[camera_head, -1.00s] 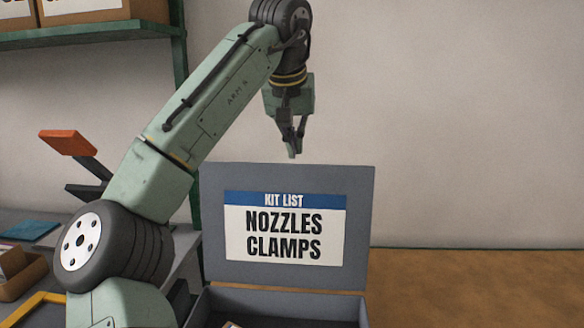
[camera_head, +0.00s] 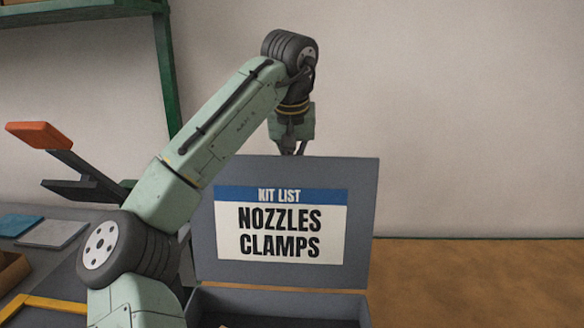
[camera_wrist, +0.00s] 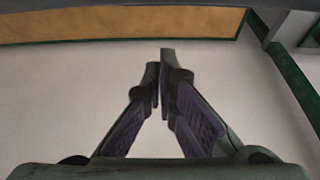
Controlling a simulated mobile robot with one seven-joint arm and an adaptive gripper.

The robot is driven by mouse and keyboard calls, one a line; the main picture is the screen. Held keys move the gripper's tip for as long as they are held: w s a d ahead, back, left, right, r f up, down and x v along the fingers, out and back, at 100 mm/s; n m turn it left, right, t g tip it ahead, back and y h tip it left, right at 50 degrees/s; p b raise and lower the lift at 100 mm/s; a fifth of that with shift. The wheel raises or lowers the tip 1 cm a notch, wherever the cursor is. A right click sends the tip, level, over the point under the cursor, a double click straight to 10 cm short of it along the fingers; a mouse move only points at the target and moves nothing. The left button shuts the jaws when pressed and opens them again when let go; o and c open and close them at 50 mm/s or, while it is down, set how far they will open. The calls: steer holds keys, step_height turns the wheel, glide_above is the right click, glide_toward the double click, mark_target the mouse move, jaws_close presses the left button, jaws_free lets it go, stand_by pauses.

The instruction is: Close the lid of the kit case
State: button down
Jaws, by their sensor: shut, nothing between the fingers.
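The grey kit case (camera_head: 265,299) stands open at the bottom of the head view, cut off by the frame edge. Its lid (camera_head: 367,220) stands up and carries a KIT LIST label (camera_head: 280,222) reading NOZZLES CLAMPS. My gripper (camera_head: 291,149) is over the lid's top edge, right of its middle. The lid hides its fingertips, so it is on the far side; I cannot tell if it touches. In the wrist view my gripper (camera_wrist: 162,70) shows its fingers together with nothing between them.
A grey bench (camera_head: 85,240) at left bears a yellow frame (camera_head: 40,303) and flat blue and grey pieces. An orange-topped item (camera_head: 46,135) stands behind. A green shelf (camera_head: 165,75) is at upper left. The brown floor (camera_head: 470,285) right of the case is clear.

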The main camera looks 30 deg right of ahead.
mark_target(291, 170)
steer(key=shift+s+a+r, duration=0.2)
steer(key=shift+s+a, duration=0.9)
steer(key=shift+s, duration=0.3)
